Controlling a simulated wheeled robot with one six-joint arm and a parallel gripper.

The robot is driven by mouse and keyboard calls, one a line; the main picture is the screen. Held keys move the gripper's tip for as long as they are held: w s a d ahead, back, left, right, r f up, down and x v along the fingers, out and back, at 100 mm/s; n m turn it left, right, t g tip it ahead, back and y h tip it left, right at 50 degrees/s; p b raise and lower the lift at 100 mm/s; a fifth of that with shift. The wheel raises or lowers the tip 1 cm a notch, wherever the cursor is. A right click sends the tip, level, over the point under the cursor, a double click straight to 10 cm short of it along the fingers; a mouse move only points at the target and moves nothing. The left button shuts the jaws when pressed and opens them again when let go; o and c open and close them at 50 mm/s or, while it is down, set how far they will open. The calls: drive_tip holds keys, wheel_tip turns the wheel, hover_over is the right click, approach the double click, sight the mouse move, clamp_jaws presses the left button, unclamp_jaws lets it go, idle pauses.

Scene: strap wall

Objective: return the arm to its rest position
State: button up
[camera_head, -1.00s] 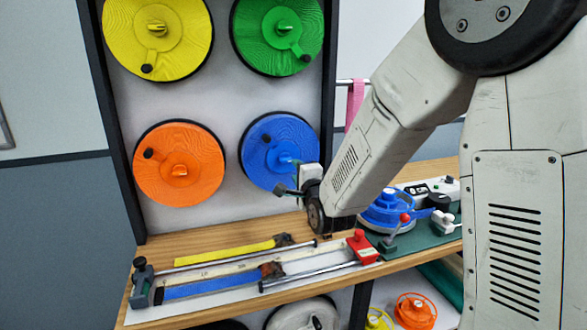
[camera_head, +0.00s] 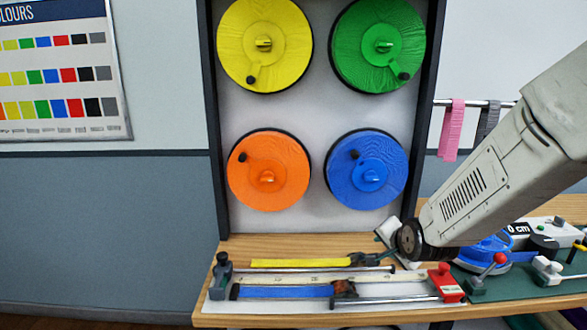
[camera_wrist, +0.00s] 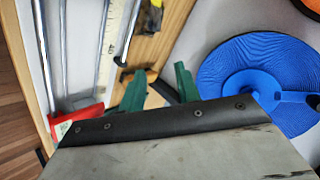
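My arm (camera_head: 485,180) reaches in from the right of the head view. Its gripper end is low over the bench, just below and right of the blue reel (camera_head: 366,170). In the wrist view my gripper (camera_wrist: 158,84) shows two green fingers standing apart, with nothing held between them. In the head view the fingers are mostly hidden by the wrist. The blue reel also shows in the wrist view (camera_wrist: 235,65), to the right of the fingers. The dark end of the yellow strap (camera_head: 300,263) lies close below the gripper in the head view.
Yellow (camera_head: 264,20), green (camera_head: 378,25) and orange (camera_head: 245,185) reels hang on the wall panel. A blue strap (camera_head: 285,292) lies on the measuring rig, with a red block (camera_head: 446,283) at its right. Pink and grey straps hang on a rail (camera_head: 480,103). Open floor lies left.

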drive_tip(key=s+d+r+n+g, duration=0.1)
drive_tip(key=s+r+n+g, duration=0.2)
drive_tip(key=s, duration=0.8)
drive_tip(key=s+d+r+n+g, duration=0.1)
drive_tip(key=s+r+n, duration=0.3)
drive_tip(key=s, duration=0.7)
drive_tip(key=s+r+n+g, duration=0.3)
drive_tip(key=s+r+g, duration=0.1)
drive_tip(key=s, duration=0.8)
drive_tip(key=shift+d+r+n+g, duration=0.3)
drive_tip(key=shift+d+r, duration=0.05)
drive_tip(key=shift+d, duration=0.05)
drive_tip(key=shift+o, duration=0.4)
